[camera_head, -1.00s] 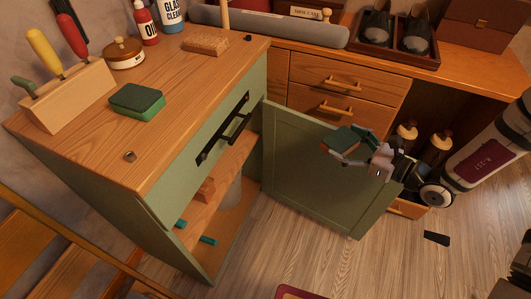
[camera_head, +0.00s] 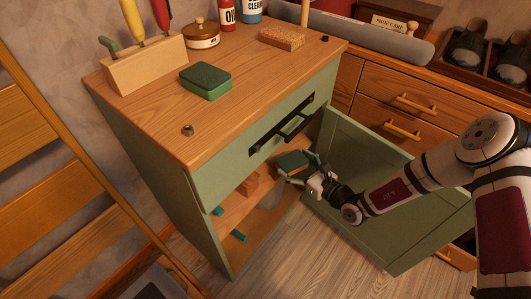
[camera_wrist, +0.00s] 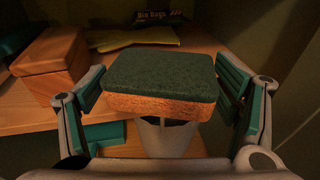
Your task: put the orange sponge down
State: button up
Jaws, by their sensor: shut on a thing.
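The orange sponge (camera_wrist: 160,107) has a dark green scouring top and shows between the fingers in the wrist view. My gripper (camera_head: 308,172) is shut on it and holds it green side up. In the head view the green top of the sponge (camera_head: 292,161) is at the open front of the green cabinet (camera_head: 200,190), beside the open door (camera_head: 370,180). In the wrist view the wooden cabinet shelf (camera_wrist: 215,50) lies beyond the sponge, whose underside is hidden.
A pale cylinder (camera_wrist: 168,138) shows below the sponge. Another green sponge (camera_head: 206,81) lies on the cabinet top. Some shelf beside the packet is bare.

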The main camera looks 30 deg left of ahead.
jog(key=b, duration=0.3)
send_over(277, 155)
jog(key=shift+d+f, duration=0.15)
jog(key=shift+f, duration=0.4)
jog(key=shift+w+a+f+b, duration=0.15)
jog(key=shift+a+f+b, duration=0.1)
jog(key=shift+b, duration=0.15)
jog(key=shift+f+b, duration=0.7)
jog(key=shift+f, duration=0.8)
jog(key=shift+f, duration=0.15)
jog(key=o, duration=0.6)
jog(key=shift+o, duration=0.6)
